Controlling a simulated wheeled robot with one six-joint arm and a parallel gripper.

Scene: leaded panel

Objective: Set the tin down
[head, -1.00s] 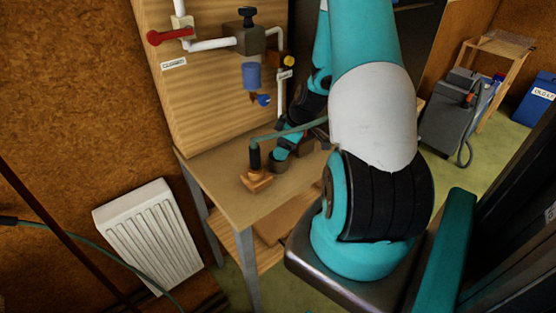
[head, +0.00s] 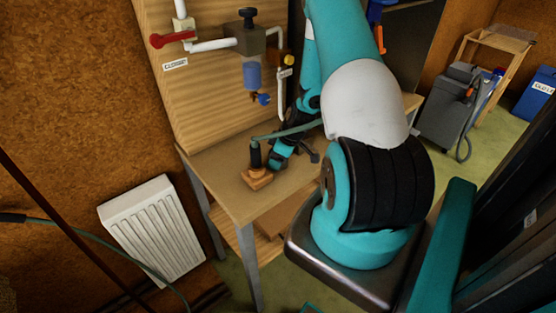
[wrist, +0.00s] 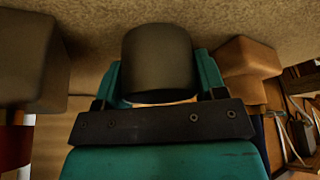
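The tin (wrist: 157,60) is a dark grey, plain cylinder in the wrist view. It sits between the two teal fingers of my gripper (wrist: 160,82), with a finger against each side. In the head view my gripper (head: 279,158) is low over the workbench (head: 215,165), just right of a wooden block with a dark upright handle (head: 257,178). The tin is mostly hidden there by my gripper and arm. I cannot tell whether its base touches the bench.
A board with white pipes (head: 212,44), a red lever and a blue cup (head: 251,75) stands behind the bench. In the wrist view a dark block (wrist: 30,60) is at left and an orange-brown block (wrist: 245,60) at right. A white radiator (head: 155,230) stands left.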

